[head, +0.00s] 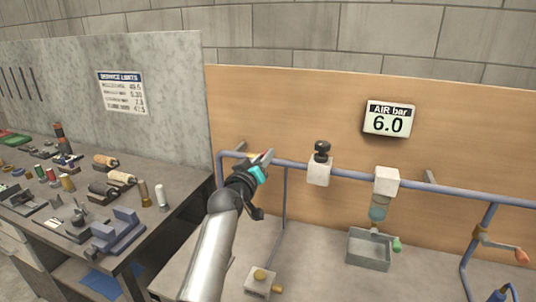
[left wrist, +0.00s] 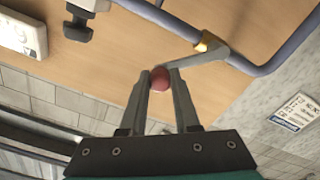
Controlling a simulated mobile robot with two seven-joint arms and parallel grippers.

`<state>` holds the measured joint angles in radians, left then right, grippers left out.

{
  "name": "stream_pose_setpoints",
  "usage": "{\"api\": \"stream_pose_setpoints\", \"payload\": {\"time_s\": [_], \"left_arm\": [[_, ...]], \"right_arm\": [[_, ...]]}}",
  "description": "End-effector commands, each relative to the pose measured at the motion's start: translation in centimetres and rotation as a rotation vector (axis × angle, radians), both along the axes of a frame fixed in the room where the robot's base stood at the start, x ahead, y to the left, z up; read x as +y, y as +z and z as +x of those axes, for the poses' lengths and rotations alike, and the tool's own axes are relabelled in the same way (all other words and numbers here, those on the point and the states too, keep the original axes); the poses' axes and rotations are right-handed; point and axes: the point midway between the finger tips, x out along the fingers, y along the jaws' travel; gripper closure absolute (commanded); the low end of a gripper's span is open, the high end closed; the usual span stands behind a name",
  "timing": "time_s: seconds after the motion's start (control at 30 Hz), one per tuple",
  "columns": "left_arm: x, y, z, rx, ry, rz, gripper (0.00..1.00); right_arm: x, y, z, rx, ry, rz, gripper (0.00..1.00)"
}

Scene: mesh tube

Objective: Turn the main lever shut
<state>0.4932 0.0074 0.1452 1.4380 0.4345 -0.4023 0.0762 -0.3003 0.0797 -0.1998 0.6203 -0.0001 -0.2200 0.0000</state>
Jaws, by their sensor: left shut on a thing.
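The main lever (left wrist: 222,52) is a grey bar on a brass-coloured hub (left wrist: 207,41) on the blue pipe, with a round red knob (left wrist: 159,77) at its end. In the left wrist view the two fingers of my left gripper (left wrist: 160,82) are closed on the red knob, one on each side. In the head view my left gripper (head: 262,162) is at the left end of the blue pipe, and it hides most of the lever. My right gripper is not in view.
A display (head: 388,119) on the wooden board reads AIR bar 6.0. Along the blue pipe (head: 345,173) are a white block with a black knob (head: 321,152), a filter bowl (head: 378,209) and another red-handled lever (head: 521,256). A grey tray (head: 369,251) sits below. A cluttered bench (head: 180,214) stands left.

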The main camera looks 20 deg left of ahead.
Motion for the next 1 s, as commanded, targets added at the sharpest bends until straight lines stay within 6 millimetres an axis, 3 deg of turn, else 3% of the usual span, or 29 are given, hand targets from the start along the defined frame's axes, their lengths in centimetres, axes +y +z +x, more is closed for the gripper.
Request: {"api": "stream_pose_setpoints", "payload": {"time_s": [0.1,0.4,1.0], "left_arm": [[0.8,1.1,0.0,0.003,0.002,-0.113,1.0],[2.8,2.3,0.1,0.012,0.003,-0.397,1.0],[6.1,2.9,0.2,0.024,0.001,-0.795,1.0]], "right_arm": [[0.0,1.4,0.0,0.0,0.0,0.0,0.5],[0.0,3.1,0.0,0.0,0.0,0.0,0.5],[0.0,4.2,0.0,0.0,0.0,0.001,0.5]]}}
